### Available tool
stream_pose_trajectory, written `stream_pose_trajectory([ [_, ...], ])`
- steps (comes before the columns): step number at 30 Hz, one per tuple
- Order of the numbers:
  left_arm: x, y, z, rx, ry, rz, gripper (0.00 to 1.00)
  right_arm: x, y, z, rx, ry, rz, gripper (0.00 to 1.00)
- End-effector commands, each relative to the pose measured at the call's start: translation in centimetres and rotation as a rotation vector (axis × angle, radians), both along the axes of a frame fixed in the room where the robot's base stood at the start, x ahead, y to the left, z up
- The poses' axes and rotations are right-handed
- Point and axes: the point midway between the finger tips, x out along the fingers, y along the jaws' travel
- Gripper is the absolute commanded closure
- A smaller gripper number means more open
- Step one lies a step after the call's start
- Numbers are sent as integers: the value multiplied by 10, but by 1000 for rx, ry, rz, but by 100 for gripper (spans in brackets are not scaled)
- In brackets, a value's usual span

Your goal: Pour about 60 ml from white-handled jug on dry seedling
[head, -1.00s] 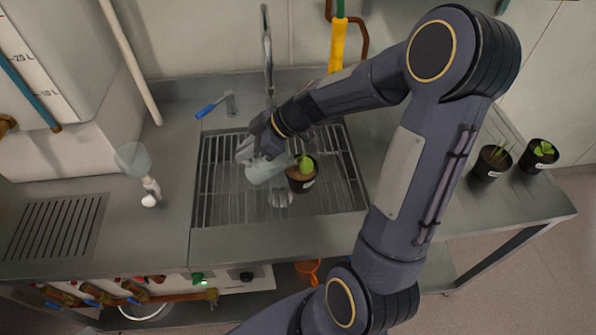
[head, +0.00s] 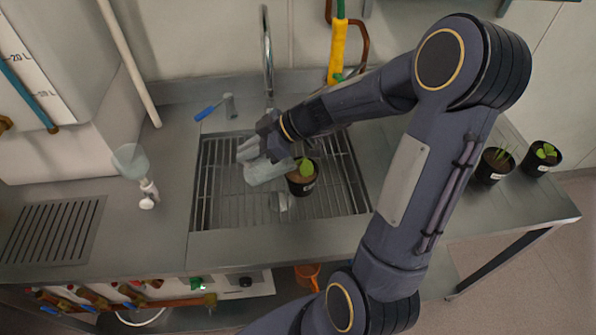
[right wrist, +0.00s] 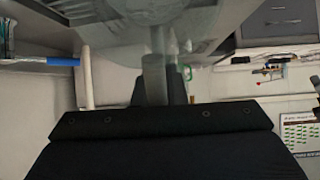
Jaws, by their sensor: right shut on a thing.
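My right gripper (head: 262,152) is shut on a clear jug (head: 264,172) and holds it over the sink grate. The jug is tilted, its mouth end close beside the pot on the grate. In the right wrist view a pale grey-white handle (right wrist: 154,80) runs up to the translucent jug body (right wrist: 150,22). The black pot (head: 301,184) holds brown soil and a small green seedling (head: 305,167); it stands upright on the grate. I cannot make out any stream or the water level. My left gripper is not in view.
The sink grate (head: 232,205) is bare around the pot. A blue-handled tool (head: 209,110) lies behind the sink. Two potted plants (head: 493,165) (head: 541,158) stand at the far right.

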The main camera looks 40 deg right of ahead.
Motion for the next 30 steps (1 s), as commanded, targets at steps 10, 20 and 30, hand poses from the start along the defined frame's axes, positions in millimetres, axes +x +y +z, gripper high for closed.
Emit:
stream_pose_trajectory([
  [10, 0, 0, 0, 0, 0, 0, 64, -1, -1, 2, 14, -10, 0, 100],
  [20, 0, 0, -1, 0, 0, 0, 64, -1, -2, 4, 30, -20, -1, 100],
  [30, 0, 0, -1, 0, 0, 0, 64, -2, -4, 7, 47, -33, -1, 100],
])
